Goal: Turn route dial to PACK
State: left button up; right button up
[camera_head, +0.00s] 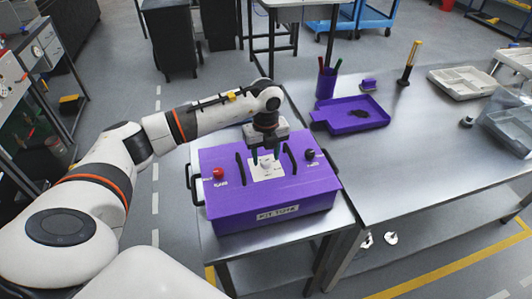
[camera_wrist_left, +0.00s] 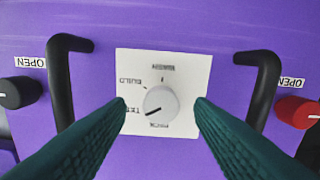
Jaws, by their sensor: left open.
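The route dial (camera_wrist_left: 160,102) is a round white knob on a white label plate (camera_wrist_left: 185,70), set in the top of a purple box (camera_head: 232,198). In the left wrist view its dark pointer mark aims to the lower left, nearer TEST than PACK. PACK is printed below the knob, BUILD at the upper left, and the top label is hard to read. My left gripper (camera_wrist_left: 161,105) is open, its two green fingers on either side of the knob with gaps visible. In the head view the gripper (camera_head: 265,154) points down over the dial (camera_head: 266,161). My right gripper is not in view.
Black handles (camera_wrist_left: 62,75) (camera_wrist_left: 262,85) flank the plate. A red knob (camera_head: 218,173) and a black knob (camera_head: 310,154) sit farther out. A purple tray (camera_head: 335,118), pen cup (camera_head: 326,83) and grey bins (camera_head: 462,82) stand on the steel table, whose front is clear.

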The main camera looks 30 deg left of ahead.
pick_arm(q)
jog(key=shift+f, duration=0.4)
jog(key=shift+s+f, duration=0.1)
jog(key=shift+f, duration=0.15)
jog(key=shift+c, duration=0.9)
jog(key=c, duration=0.8)
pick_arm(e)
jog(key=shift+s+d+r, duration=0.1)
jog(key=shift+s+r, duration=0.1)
